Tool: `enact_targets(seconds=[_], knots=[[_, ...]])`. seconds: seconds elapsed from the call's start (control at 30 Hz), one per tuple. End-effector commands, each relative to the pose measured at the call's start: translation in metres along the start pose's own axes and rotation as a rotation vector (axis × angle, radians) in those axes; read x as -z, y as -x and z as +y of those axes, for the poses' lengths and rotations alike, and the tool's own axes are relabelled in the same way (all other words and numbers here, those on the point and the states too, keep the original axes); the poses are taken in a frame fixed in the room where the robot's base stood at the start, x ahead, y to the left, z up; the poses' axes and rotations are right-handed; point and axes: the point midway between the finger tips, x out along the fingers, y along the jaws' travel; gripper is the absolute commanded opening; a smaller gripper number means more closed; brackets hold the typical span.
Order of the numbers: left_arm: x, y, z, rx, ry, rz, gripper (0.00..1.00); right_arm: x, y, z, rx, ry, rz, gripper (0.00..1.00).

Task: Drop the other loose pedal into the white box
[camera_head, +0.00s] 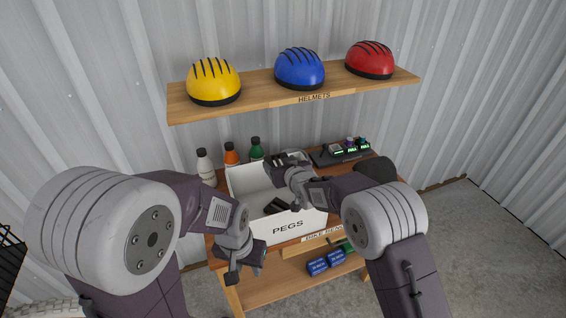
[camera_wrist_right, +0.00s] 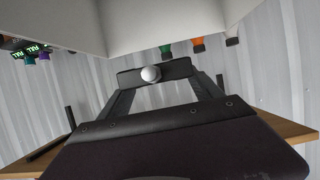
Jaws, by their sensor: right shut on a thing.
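My right gripper (camera_head: 284,164) is over the box's back part, shut on another black pedal. In the right wrist view this pedal (camera_wrist_right: 182,69) sits between the fingertips, with a round silver end facing the camera. The pale box walls show close to it there. My left gripper (camera_head: 245,274) hangs low in front of the box's left side, empty, with its fingers apart.
White, orange and green bottles (camera_head: 231,155) stand behind the box. A black tray (camera_head: 340,154) with small lit items is at the back right. Above, a shelf (camera_head: 290,96) holds yellow, blue and red helmets. Blue boxes (camera_head: 318,266) sit on the lower shelf.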

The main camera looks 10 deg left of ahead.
Motion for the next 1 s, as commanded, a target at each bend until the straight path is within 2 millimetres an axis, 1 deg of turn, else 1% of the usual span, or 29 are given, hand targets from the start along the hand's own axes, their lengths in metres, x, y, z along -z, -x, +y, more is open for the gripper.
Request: enact_targets(seconds=[0.17, 0.43, 0.53, 0.73, 0.77, 0.8, 0.83, 1.0], knots=[[-0.001, -0.012, 0.0, 0.0, 0.0, 0.0, 0.36, -0.017, -0.007, 0.0, 0.0, 0.0, -0.001, 0.27], [-0.004, -0.034, -0.001, 0.0, 0.0, 0.0, 0.36, -0.052, -0.021, 0.001, -0.001, 0.0, -0.001, 0.27], [-0.004, -0.036, -0.001, 0.0, 0.0, 0.0, 0.36, -0.055, -0.023, 0.001, -0.001, 0.0, 0.001, 0.27], [-0.004, -0.035, -0.001, 0.0, 0.0, 0.0, 0.36, -0.054, -0.023, 0.001, -0.001, 0.0, 0.001, 0.27], [-0.004, -0.035, -0.001, 0.0, 0.0, 0.0, 0.36, -0.054, -0.023, 0.001, -0.001, 0.0, 0.001, 0.8], [-0.004, -0.035, -0.001, 0.0, 0.0, 0.0, 0.36, -0.054, -0.023, 0.001, -0.001, 0.0, 0.001, 0.91], [-0.004, -0.035, -0.001, 0.0, 0.0, 0.0, 0.36, -0.054, -0.023, 0.001, -0.001, 0.0, 0.001, 0.99], [-0.004, -0.035, -0.001, 0.0, 0.0, 0.0, 0.36, -0.054, -0.023, 0.001, -0.001, 0.0, 0.0, 1.0]])
